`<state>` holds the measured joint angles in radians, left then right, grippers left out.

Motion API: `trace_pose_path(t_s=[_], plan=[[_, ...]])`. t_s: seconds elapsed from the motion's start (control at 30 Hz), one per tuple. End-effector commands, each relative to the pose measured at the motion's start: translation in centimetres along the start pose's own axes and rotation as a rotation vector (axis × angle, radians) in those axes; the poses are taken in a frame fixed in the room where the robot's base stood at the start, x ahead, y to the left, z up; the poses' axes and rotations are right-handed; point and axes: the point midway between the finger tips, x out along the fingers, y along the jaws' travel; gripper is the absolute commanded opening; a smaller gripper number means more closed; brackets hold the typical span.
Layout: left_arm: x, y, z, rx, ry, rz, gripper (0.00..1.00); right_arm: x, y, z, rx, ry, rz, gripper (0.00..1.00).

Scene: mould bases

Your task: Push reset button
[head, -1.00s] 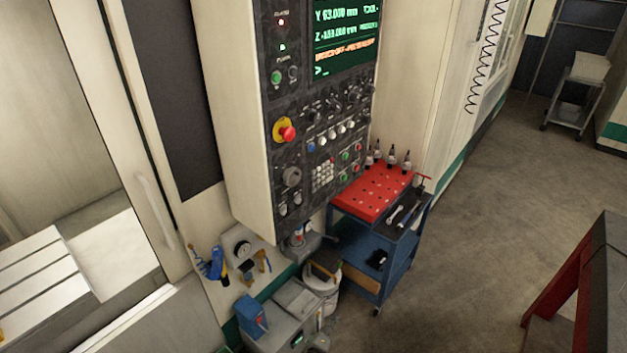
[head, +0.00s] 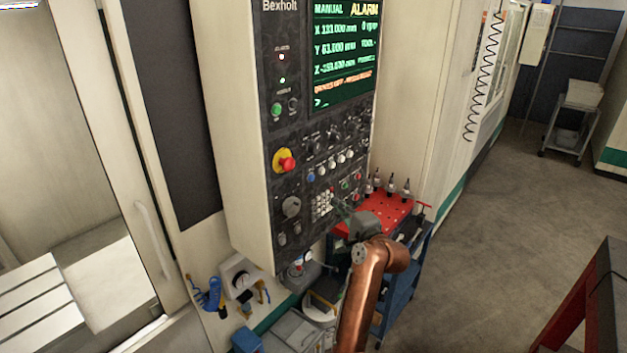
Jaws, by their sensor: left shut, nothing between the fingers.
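The control panel (head: 270,130) of the machine fills the upper middle of the head view. It carries a red emergency knob on a yellow ring (head: 285,161), a green button (head: 276,109), a blue button (head: 311,175), several white buttons, small green and red buttons and a white keypad (head: 322,206). Labels are too small to read, so I cannot tell which is the reset button. My left gripper (head: 341,206) is shut and empty, in front of the panel's lower right, by the keypad. I cannot tell whether it touches the panel. My right gripper is out of view.
The screen (head: 345,55) shows ALARM and an orange message line. A blue cart (head: 398,295) with a red tool rack (head: 393,212) stands right of the panel, partly behind my left arm. A red-sided bench (head: 590,310) is at lower right. Grey floor lies open between.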

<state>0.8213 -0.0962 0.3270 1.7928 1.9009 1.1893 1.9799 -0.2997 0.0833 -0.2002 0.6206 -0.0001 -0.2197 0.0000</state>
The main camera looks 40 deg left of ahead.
Motion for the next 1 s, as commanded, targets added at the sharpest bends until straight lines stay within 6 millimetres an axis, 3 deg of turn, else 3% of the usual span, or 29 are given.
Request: trace_pose_path(t_s=[0.03, 0.1, 0.27, 0.7, 1.0], plan=[[-1.1, -2.1, 0.1, -0.169, 0.035, 0.048, 0.00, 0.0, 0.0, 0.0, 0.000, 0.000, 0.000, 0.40], [-2.3, -4.0, -0.1, -0.346, 0.079, 0.109, 0.00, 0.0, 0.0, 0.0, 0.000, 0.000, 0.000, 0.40], [-3.9, -6.0, -0.3, -0.541, 0.132, 0.180, 0.00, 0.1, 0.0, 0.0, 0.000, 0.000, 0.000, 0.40], [-4.0, -6.2, -0.2, -0.563, 0.138, 0.189, 0.00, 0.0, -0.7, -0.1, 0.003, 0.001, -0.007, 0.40], [-1.0, -6.5, 1.3, -0.561, 0.135, 0.187, 0.00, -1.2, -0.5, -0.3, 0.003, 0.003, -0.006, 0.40]])
